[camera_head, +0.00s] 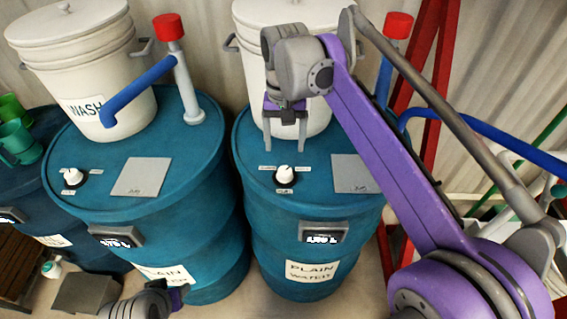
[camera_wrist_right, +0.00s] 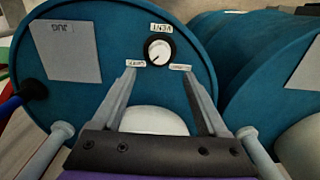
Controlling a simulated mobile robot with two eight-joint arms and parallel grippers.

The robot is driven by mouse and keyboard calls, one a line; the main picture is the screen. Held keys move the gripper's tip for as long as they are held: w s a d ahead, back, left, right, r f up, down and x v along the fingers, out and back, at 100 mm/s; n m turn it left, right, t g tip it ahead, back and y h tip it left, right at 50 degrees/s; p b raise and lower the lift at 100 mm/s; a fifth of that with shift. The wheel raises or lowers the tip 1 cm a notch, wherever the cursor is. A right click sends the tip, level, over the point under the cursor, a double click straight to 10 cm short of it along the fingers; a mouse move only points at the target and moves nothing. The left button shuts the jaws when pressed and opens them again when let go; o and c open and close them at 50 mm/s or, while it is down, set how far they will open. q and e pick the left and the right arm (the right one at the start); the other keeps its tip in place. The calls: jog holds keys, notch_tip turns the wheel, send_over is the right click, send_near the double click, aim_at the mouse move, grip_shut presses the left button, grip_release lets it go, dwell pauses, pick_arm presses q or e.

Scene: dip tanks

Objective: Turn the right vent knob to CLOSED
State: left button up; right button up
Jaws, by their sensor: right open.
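The right vent knob (camera_head: 284,174) is a white dial on a black base, on the lid of the right blue drum (camera_head: 305,208). In the right wrist view the knob (camera_wrist_right: 158,50) shows a dark mark towards the lower left; small labels surround it, and their wording is too small to read surely. My right gripper (camera_head: 285,146) hangs over the lid, fingers spread and empty. In the wrist view its fingertips (camera_wrist_right: 159,76) are to either side of the knob's near side, apart from it. My left gripper (camera_head: 172,299) shows only partly at the bottom edge; its fingers are hidden.
A white bucket (camera_head: 296,110) stands behind the right knob. The left drum (camera_head: 185,192) has its own knob (camera_head: 73,177), a WASH bucket (camera_head: 85,75) and a blue-handled pipe (camera_head: 140,90). A grey square plate (camera_head: 347,178) lies right of the right knob.

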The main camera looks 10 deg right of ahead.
aim_at(285, 170)
notch_tip(285, 170, down, 9)
jog(key=shift+s+f+b, duration=0.1)
jog(key=shift+b, duration=0.25)
jog(key=shift+c, duration=0.4)
grip_shut()
